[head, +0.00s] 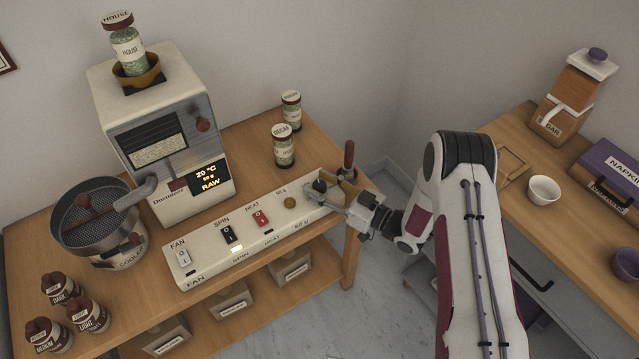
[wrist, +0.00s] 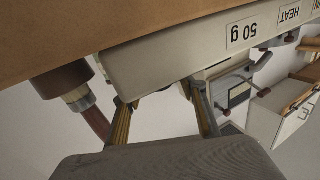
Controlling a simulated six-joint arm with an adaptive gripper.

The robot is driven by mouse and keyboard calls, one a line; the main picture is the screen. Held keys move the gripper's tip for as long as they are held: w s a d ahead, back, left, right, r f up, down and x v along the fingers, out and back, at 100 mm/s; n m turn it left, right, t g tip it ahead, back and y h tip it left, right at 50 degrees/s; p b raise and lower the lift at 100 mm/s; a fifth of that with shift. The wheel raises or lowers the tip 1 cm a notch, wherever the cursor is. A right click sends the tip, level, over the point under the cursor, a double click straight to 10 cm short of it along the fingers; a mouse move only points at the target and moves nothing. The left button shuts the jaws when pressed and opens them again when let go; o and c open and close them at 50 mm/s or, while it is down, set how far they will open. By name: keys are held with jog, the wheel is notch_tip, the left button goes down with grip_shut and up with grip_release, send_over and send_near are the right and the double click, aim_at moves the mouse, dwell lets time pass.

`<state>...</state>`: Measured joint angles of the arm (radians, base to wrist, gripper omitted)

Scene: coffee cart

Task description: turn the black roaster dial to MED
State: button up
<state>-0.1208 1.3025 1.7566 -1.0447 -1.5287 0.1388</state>
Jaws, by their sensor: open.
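The black dial (head: 319,185) sits at the right end of the white control panel (head: 215,262) in the head view, partly covered by my gripper. Its pointer and any MED mark are too small or hidden to read. My gripper (head: 327,192) is open, with its fingers close around or beside the dial; I cannot tell whether they touch it. In the wrist view my gripper's two fingers (wrist: 163,108) are apart at the panel's edge, and the dial is not clearly visible between them.
A brown-handled lever (head: 349,155) stands just behind my gripper and shows at the left of the wrist view (wrist: 62,83). The roaster (head: 160,120) displays RAW.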

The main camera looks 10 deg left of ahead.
jog(key=shift+w+a, duration=0.1)
jog(key=shift+a, duration=0.15)
jog(key=shift+c, duration=0.4)
jog(key=c, duration=1)
jog(key=shift+c, duration=0.2)
jog(key=shift+a+m+t+h, duration=0.1)
jog(key=shift+m+t+h, duration=0.7)
jog(key=shift+m+t, duration=0.5)
jog(key=shift+r+m+t+h, duration=0.1)
jog(key=shift+m+t+h, duration=0.3)
jog(key=shift+t, duration=0.5)
jog(key=o, duration=1.1)
